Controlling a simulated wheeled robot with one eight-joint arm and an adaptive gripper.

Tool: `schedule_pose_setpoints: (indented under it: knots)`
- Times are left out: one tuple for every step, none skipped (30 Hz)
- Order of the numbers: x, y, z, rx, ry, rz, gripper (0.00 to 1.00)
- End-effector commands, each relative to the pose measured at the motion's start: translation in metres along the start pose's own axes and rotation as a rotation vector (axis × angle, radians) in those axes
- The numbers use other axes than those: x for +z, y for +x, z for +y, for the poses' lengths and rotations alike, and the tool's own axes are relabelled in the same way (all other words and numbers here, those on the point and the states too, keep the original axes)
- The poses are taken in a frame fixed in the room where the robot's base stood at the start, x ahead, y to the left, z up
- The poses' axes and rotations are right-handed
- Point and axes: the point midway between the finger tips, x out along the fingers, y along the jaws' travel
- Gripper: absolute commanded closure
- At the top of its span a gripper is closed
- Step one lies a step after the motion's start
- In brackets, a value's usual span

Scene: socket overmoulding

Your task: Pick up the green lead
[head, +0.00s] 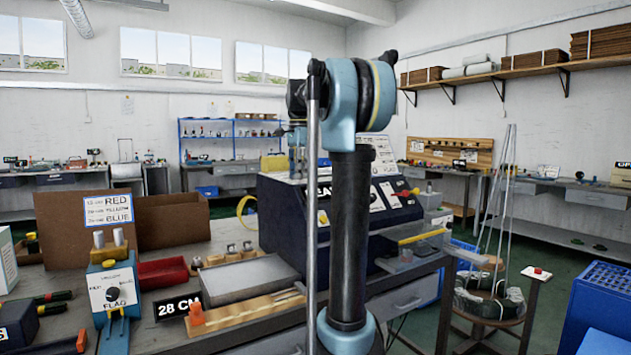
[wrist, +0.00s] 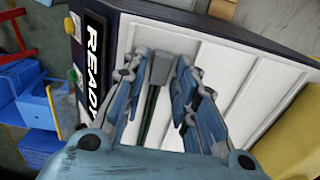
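In the wrist view, my gripper (wrist: 161,65) is open, its two blue fingers spread apart over a white, ribbed panel (wrist: 215,70). A grey block (wrist: 160,68) shows between the fingertips, with a dark green strip (wrist: 149,112) running from it towards the palm. This may be the green lead; I cannot tell whether the fingers touch it. In the head view, my arm covers the middle, and I cannot make out my fingers or the lead.
The panel belongs to a dark blue machine (head: 280,212) with a READY sign (wrist: 93,68). Blue bins (wrist: 38,103) stand left in the wrist view; something yellow (wrist: 290,140) is at right. In the head view, a flag unit (head: 113,292) and red tray (head: 163,272) occupy the bench.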

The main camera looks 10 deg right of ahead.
Motion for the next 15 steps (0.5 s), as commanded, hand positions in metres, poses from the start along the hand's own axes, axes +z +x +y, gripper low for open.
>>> schedule_pose_setpoints:
  knots:
    - [0.0000,-0.0001,0.0000,0.000,0.000,0.000,0.73]
    - [0.0000,-0.0001,0.0000,0.000,0.000,0.000,0.78]
    - [0.0000,-0.0002,-0.0001,0.000,0.000,0.000,0.87]
    - [0.0000,-0.0002,-0.0001,0.000,0.000,0.000,0.94]
    - [0.0000,-0.0002,-0.0001,0.000,0.000,0.000,1.00]
    - [0.0000,-0.0002,-0.0001,0.000,0.000,0.000,1.00]
    - [0.0000,-0.0003,-0.0001,0.000,0.000,0.000,1.00]
    - [0.0000,-0.0003,-0.0001,0.000,0.000,0.000,1.00]
    - [0.0000,-0.0003,-0.0001,0.000,0.000,0.000,1.00]
    - [0.0000,-0.0003,-0.0001,0.000,0.000,0.000,1.00]
    - [0.0000,-0.0004,-0.0001,0.000,0.000,0.000,1.00]
    - [0.0000,-0.0004,-0.0001,0.000,0.000,0.000,1.00]
    - [0.0000,-0.0004,-0.0001,0.000,0.000,0.000,1.00]
    - [0.0000,-0.0004,-0.0001,0.000,0.000,0.000,1.00]
    - [0.0000,-0.0010,-0.0001,0.000,0.000,0.000,1.00]
